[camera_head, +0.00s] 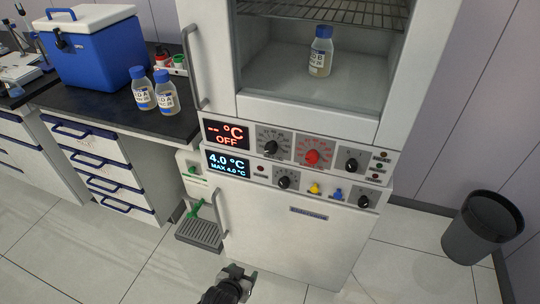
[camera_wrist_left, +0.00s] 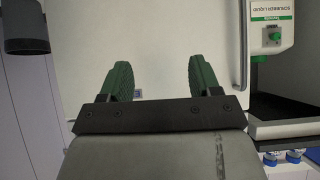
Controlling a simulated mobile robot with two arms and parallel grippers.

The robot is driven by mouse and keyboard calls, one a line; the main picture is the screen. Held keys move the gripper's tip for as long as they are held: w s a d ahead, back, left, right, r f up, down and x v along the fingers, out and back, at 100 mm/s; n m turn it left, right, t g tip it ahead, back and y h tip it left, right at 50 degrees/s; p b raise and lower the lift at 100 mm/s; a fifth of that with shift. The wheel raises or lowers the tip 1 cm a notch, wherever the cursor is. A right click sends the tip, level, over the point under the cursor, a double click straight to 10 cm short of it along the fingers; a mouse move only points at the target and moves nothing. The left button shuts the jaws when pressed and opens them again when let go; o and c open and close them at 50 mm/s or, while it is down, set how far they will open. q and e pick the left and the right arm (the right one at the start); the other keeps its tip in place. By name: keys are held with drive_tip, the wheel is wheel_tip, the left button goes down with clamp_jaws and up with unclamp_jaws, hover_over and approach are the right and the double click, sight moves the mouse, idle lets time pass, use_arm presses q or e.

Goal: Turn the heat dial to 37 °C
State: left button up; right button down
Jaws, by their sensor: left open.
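The white incubator's control panel (camera_head: 330,144) shows a red display (camera_head: 226,134) reading "-- °C" and "OFF". Beside it are a black dial (camera_head: 271,147) with a scale, a red-faced dial (camera_head: 312,156) with a red knob, and another black knob (camera_head: 352,164). I cannot read the labels, so I cannot tell for sure which is the heat dial. My left gripper (camera_head: 236,272) is at the bottom of the head view, well below the panel and touching nothing. In the left wrist view its green fingers (camera_wrist_left: 162,82) are apart and empty before a white surface. My right gripper is not in view.
A lower panel has a blue display (camera_head: 227,164) reading 4.0 °C, with knobs and buttons. A bottle (camera_head: 320,51) stands inside the incubator. Door handles (camera_head: 193,68) and a drip tray (camera_head: 199,234) stick out at left. A bin (camera_head: 478,228) stands right. Floor in front looks clear.

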use_arm(q)
drive_tip(key=w+d+r+t+h+b, duration=0.15)
drive_tip(key=w+r, duration=0.25)
drive_tip(key=r, duration=0.4)
drive_tip(key=w+d+r+t, duration=0.25)
drive_tip(key=w+r, duration=0.25)
drive_tip(key=r, duration=0.4)
drive_tip(key=t, duration=0.4)
approach(270, 150)
drive_tip(key=x, duration=1)
drive_tip(key=shift+c, duration=0.4)
drive_tip(key=c, duration=0.8)
drive_tip(key=shift+c, duration=0.2)
